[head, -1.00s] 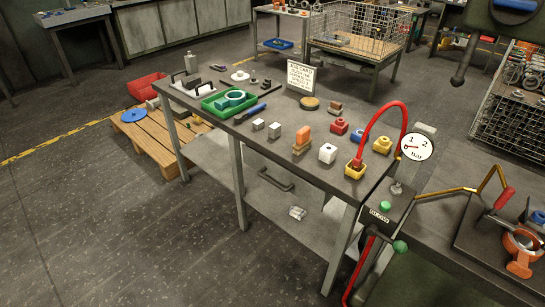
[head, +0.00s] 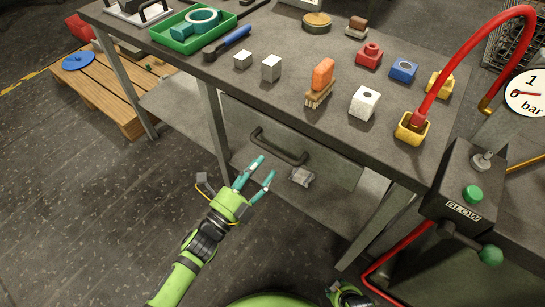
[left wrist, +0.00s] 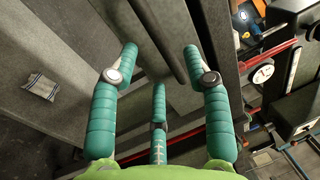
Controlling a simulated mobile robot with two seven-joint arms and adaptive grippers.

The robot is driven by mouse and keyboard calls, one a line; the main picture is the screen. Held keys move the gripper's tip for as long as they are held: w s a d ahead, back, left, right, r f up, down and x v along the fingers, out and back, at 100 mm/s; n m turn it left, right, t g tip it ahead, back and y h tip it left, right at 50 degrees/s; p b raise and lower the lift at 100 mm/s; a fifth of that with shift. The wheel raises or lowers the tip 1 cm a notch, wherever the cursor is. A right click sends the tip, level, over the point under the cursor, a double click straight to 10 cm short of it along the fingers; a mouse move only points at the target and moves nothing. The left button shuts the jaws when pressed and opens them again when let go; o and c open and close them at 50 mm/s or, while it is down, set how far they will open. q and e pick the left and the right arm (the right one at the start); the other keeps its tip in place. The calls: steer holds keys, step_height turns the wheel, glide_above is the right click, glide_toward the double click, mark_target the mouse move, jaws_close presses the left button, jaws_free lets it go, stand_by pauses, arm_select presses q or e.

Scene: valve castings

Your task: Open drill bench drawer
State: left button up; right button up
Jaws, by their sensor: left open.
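The drill bench drawer (head: 318,168) is a grey front under the dark bench top, and it looks closed. Its dark bar handle (head: 279,149) runs across the front. My left gripper (head: 265,168) has teal fingers, open and empty, just in front of and slightly below the handle in the head view. In the left wrist view, the spread fingers of my left gripper (left wrist: 160,52) point at a dark bar that looks like the handle (left wrist: 168,42), seen between them. I cannot tell whether they touch it. My right gripper's fingers do not show.
On the bench top (head: 300,60) stand a green tray (head: 166,42), a brush (head: 321,82), metal blocks and coloured castings. A lower shelf (head: 200,128) holds a crumpled silvery piece (head: 301,177). The blow-off box (head: 462,190) and red hose stand at right.

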mark_target(272, 152)
arm_select(q)
steer(key=x, duration=0.6)
steer(key=shift+w, duration=0.15)
steer(key=shift+c, duration=0.4)
jaws_close()
